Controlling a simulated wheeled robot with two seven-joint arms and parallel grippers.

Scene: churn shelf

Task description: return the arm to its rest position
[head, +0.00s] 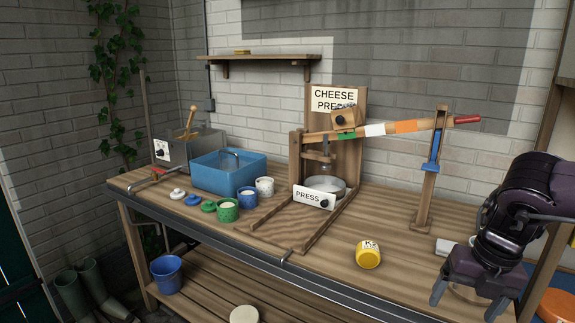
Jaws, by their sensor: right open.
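My right gripper (466,301) hangs at the right of the head view with its fingers pointing down and apart. It is open, near the front right of the wooden workbench (400,264). A pale round thing partly shows between its fingers, and I cannot tell whether they touch it. My purple-black right arm (515,210) comes in from the right edge and is bent above the bench. The yellow weight (368,256) marked K3 sits on the bench to the left of the gripper, apart from it. My left gripper is out of the picture.
The cheese press (338,145) stands at the bench's middle, its striped lever reaching right to a wooden post (428,180). A blue tub (228,177) and several small pots are to its left. A white block (445,246) lies beside my arm. An orange thing (556,304) is low right.

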